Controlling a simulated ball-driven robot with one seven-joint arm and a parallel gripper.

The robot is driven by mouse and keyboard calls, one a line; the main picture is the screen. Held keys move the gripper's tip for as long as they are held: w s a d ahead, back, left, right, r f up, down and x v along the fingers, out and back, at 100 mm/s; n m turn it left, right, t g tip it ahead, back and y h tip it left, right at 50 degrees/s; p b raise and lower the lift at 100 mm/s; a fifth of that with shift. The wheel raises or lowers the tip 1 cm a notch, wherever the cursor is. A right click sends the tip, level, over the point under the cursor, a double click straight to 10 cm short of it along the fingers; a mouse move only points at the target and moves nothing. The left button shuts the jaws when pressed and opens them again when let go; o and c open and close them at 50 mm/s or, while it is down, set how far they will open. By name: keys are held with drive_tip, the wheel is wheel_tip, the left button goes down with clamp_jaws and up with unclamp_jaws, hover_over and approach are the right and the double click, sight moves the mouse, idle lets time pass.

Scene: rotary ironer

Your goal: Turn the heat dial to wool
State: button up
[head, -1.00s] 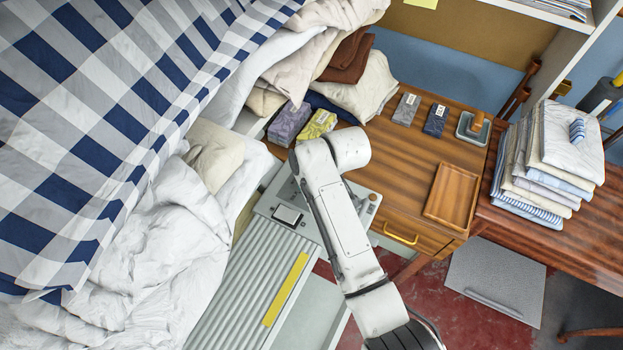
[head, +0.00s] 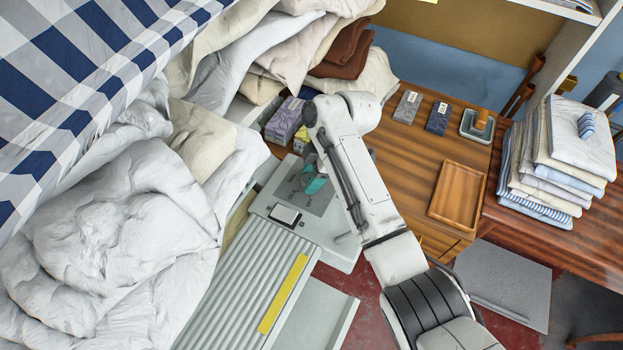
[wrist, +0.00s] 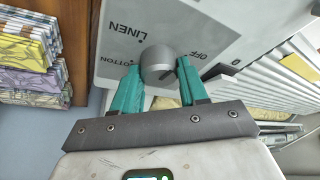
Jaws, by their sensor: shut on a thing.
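The heat dial is a grey round knob (wrist: 157,64) on the ironer's pale control panel (wrist: 215,20), seen in the wrist view. The words LINEN, OFF and COTTON show around it; I see no wool mark. My gripper (wrist: 159,68) has teal fingers, one on each side of the knob, and is shut on it. In the head view my gripper (head: 313,183) is at the control panel (head: 338,243), where the arm hides part of the panel and the dial cannot be made out.
The ribbed ironer bed (head: 240,285) with a yellow strip lies in front of the panel. White bedding (head: 120,220) is heaped to the left. A wooden desk (head: 410,160) with an empty tray (head: 457,196) is to the right.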

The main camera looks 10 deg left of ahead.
drive_tip(key=shift+w+n+g+b, duration=0.1)
drive_tip(key=shift+n+g+b, duration=0.3)
drive_tip(key=shift+n, duration=0.4)
drive_tip(key=o, duration=1.1)
drive_tip(key=shift+c, duration=0.2)
drive_tip(key=shift+r, duration=0.1)
drive_tip(key=b+v, duration=0.1)
drive_tip(key=v, duration=0.9)
drive_tip(key=shift+r, duration=0.35)
